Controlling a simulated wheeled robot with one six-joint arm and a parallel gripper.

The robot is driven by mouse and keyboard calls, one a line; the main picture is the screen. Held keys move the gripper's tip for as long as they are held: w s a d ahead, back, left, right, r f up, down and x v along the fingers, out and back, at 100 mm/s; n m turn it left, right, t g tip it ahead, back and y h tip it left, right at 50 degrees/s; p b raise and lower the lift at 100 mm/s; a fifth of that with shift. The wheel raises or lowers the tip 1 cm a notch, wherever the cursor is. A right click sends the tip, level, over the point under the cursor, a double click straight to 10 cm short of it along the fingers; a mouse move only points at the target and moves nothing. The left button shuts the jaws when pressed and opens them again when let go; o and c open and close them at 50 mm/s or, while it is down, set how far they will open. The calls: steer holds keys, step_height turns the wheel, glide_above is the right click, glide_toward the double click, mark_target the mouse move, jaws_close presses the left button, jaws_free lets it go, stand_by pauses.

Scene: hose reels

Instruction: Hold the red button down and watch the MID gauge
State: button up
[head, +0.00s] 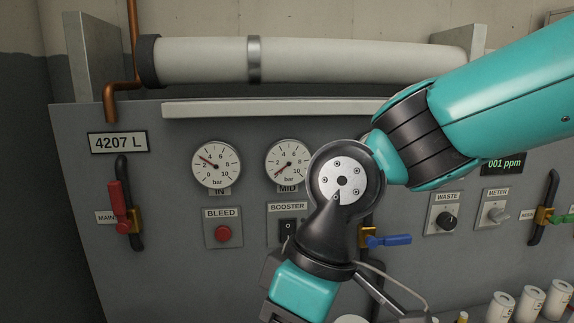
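The red button (222,233) sits on the BLEED plate (209,240) on the grey panel, with nothing touching it in the head view. The MID gauge (287,160) is a white round dial up and right of the button. Its needle points to the lower left, close to 0 bar. My gripper's fingers are not visible; the arm runs down out of the bottom edge, right of the button.
The IN gauge (216,165) reads roughly 3 bar. A BOOSTER switch (287,229), a red-handled lever (118,207), a blue-handled valve (388,240) and WASTE (446,220) and METER (494,214) knobs stick out. White cylinders (531,301) stand at bottom right.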

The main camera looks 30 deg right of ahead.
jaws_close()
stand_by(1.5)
